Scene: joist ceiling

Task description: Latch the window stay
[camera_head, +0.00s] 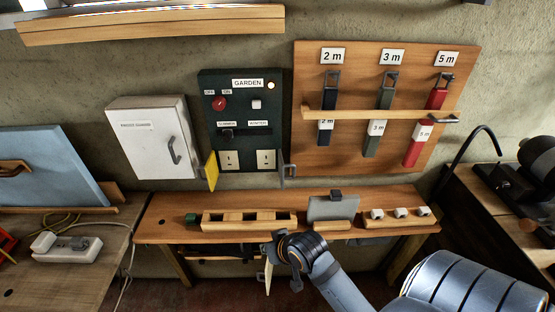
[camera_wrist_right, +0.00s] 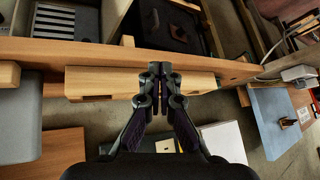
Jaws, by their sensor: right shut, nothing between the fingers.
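No window stay can be made out for certain in either view. At the top of the head view a wooden sill (camera_head: 150,25) runs along the wall below a bright strip; what lies above it is cut off. My right gripper (camera_head: 272,252) is low in front of the bench's front edge in the head view, well below the sill. In the wrist view the right gripper (camera_wrist_right: 160,75) has its fingers together and holds nothing. They overlap a wooden block (camera_wrist_right: 95,84) by the bench edge; contact cannot be told. My left gripper is out of view.
The bench (camera_head: 170,205) carries a slotted wooden tray (camera_head: 215,224), a grey plate (camera_head: 333,208) and small white blocks. Above are a white box (camera_head: 150,140), a dark GARDEN panel (camera_head: 238,105) and a wooden tool board (camera_head: 310,70). A blue panel (camera_head: 45,165) leans at left.

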